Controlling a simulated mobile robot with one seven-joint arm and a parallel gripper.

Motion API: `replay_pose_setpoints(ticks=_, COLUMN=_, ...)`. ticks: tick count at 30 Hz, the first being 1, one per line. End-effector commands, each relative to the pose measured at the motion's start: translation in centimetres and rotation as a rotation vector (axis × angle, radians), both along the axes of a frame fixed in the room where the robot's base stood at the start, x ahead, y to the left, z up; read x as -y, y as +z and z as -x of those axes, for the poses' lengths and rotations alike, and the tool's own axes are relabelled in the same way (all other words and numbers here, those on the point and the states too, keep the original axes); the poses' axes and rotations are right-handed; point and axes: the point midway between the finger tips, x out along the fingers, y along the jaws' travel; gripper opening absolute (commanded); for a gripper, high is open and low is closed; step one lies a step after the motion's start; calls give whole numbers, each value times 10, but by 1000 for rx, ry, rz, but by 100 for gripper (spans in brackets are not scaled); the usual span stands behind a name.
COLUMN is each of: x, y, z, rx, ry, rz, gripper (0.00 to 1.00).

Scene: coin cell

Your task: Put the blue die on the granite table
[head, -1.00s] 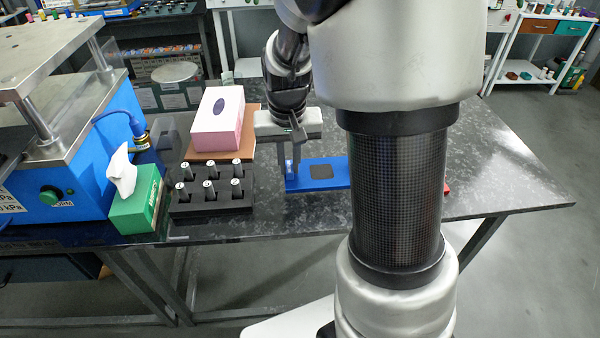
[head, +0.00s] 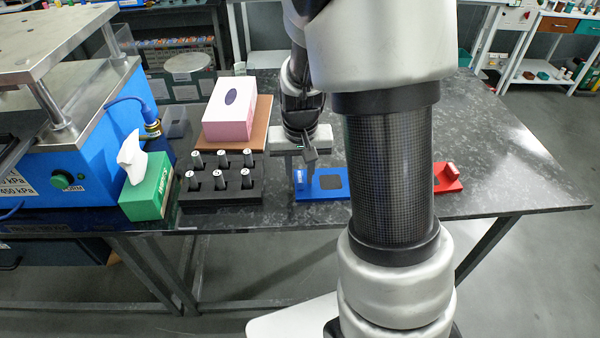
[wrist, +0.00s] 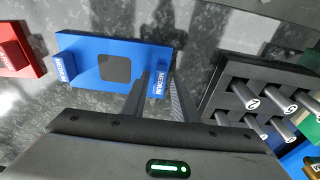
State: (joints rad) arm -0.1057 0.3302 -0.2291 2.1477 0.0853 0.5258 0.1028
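The blue die (head: 318,194) is a flat blue plate with a dark square pad and a raised block at each end, labelled MEDIUM. It is level, at or just above the granite table (head: 490,165); I cannot tell whether it touches. My gripper (head: 298,182) points down at the die's left end. The wrist view shows the die (wrist: 97,45) and my gripper (wrist: 160,85) with a finger on each side of one end block, closed on it. In the head view my arm covers the die's right end.
A red die (head: 447,178) lies to the right. A black rack (head: 222,198) of numbered cylinders stands close on the left, with a green tissue box (head: 150,190) beyond. A pink box (head: 230,115) on a brown board is behind. The table's right part is clear.

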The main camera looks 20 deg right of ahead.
Motion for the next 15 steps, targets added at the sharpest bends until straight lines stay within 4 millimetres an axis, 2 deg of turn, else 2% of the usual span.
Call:
replay_pose_setpoints(ticks=9, x=0, y=2, z=0, rx=0, ry=0, rz=0, gripper=32)
replay_pose_setpoints(ticks=13, x=0, y=11, z=0, rx=2, ry=0, rz=0, gripper=32)
replay_pose_setpoints(ticks=15, x=-1, y=22, z=1, rx=4, ry=1, rz=-1, gripper=32)
